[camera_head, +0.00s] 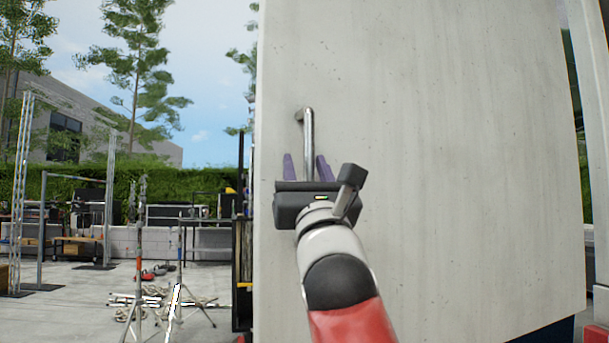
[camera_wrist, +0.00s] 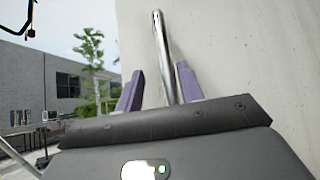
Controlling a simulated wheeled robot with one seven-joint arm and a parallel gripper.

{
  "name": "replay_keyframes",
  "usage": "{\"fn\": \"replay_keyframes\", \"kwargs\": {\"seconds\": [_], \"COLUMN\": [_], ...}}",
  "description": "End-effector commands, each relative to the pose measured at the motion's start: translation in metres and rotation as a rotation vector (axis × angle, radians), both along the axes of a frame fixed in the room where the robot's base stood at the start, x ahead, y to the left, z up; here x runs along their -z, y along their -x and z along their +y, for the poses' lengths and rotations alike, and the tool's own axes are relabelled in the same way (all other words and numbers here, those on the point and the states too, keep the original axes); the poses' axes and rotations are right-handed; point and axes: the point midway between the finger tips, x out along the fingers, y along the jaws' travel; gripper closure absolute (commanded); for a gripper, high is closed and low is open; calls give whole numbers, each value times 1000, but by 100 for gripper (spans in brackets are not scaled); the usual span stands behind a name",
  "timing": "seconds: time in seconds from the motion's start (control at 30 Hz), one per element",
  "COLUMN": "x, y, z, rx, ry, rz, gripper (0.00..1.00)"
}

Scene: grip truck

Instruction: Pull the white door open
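The white door (camera_head: 440,150) fills the right half of the head view, its left edge upright beside the outdoor yard. A vertical silver bar handle (camera_head: 308,135) is fixed near that left edge. My gripper (camera_head: 306,166) is in front of the door at the handle's lower part, its two purple fingers apart, one on each side of the bar. In the wrist view the handle (camera_wrist: 161,50) runs down between the open fingers (camera_wrist: 158,85), with a gap visible on both sides. The handle's lower end is hidden behind my gripper.
Left of the door is an open paved yard (camera_head: 75,310) with light stands (camera_head: 140,250), a metal truss frame and cables on the ground. A hedge and a grey building (camera_head: 80,120) stand behind. A red and white post is at the far right edge.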

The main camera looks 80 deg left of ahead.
Motion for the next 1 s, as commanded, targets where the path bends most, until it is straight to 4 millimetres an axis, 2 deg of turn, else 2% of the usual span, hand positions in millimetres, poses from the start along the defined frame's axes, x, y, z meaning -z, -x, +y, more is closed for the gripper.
{"fn": "replay_keyframes", "kwargs": {"seconds": [0.03,0.43,0.7,1.0], "x": [11,43,51,50], "y": [0,-3,-4,-4], "z": [-4,-34,-46,-48], "rx": [1,0,0,-1], "ry": [-1,-1,1,2], "rz": [-1,-1,-2,-1], "gripper": [62,62,62,62]}}
